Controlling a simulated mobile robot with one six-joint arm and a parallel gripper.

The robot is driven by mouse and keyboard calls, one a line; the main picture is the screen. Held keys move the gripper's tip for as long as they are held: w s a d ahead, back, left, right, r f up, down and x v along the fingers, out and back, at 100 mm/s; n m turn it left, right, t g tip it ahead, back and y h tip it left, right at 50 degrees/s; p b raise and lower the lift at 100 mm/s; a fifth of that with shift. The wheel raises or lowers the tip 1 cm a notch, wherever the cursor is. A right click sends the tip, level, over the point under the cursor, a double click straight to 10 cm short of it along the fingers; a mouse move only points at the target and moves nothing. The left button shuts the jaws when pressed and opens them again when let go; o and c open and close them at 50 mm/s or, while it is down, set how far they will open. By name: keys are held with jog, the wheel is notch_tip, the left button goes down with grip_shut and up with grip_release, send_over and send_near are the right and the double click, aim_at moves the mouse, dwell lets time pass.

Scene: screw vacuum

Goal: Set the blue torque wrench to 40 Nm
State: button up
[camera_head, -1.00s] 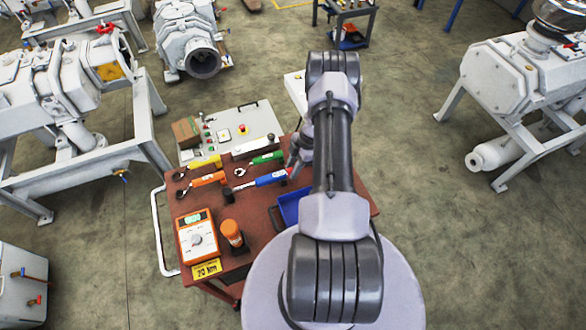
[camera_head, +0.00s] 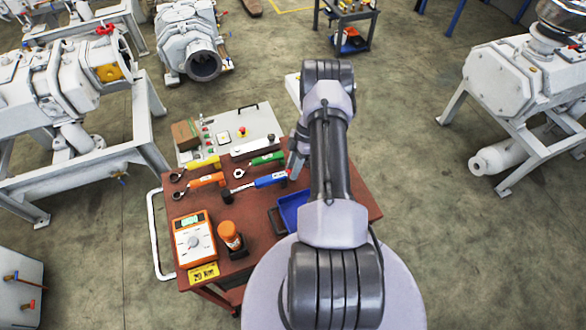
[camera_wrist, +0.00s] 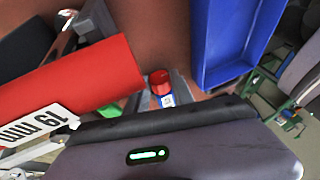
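My gripper (camera_head: 294,160) is mostly hidden behind my arm, near the right end of the wrench. In the wrist view, a small red cap with a blue-and-white part (camera_wrist: 162,88) shows just beyond the dark gripper body. I cannot tell whether that is the wrench's end. The fingers are not clear, so I cannot tell whether they are open. The wrench's scale is unreadable.
Yellow (camera_head: 203,162), orange (camera_head: 207,180) and green (camera_head: 267,158) wrenches lie close by. An orange tester (camera_head: 194,240) and orange bottle-shaped object (camera_head: 229,235) stand in front. A blue tray (camera_head: 292,210) is to the right. A red object labelled "19 mm" (camera_wrist: 70,82) looms close in the wrist view.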

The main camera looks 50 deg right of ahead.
jog(key=o, duration=0.4)
jog(key=shift+o, duration=0.2)
jog(key=v, duration=1.7)
jog(key=shift+r+p, duration=0.25)
jog(key=shift+p, duration=0.1)
